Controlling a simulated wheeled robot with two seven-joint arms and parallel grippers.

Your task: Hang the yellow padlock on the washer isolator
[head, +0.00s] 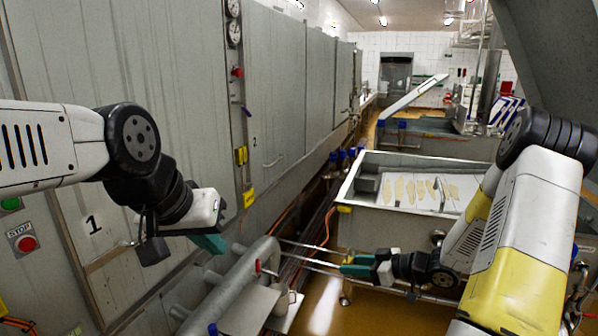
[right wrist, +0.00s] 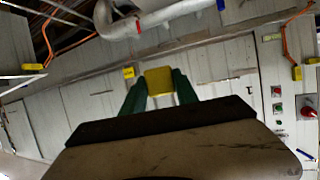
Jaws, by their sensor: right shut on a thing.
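My right gripper (head: 357,262) is low in front of the machine wall; its green fingers (right wrist: 157,88) are shut on a yellow block-shaped padlock (right wrist: 158,80). The padlock's shackle cannot be made out. In the head view the padlock is only a small yellow patch between the fingers (head: 347,261). My left gripper (head: 210,243) hangs empty near the wall panel marked 1; its finger gap cannot be judged. A large red control (right wrist: 308,111) shows at the right of the wrist view, apart from the padlock; I cannot tell whether it is the washer isolator.
A thick grey pipe (head: 238,285) runs low along the machine wall (head: 290,85). A red STOP button (head: 26,243) is at the left. Yellow tags (head: 249,197) are on the wall. A steel vat (head: 398,222) stands behind my right gripper. Brown floor (head: 385,318) is open in front.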

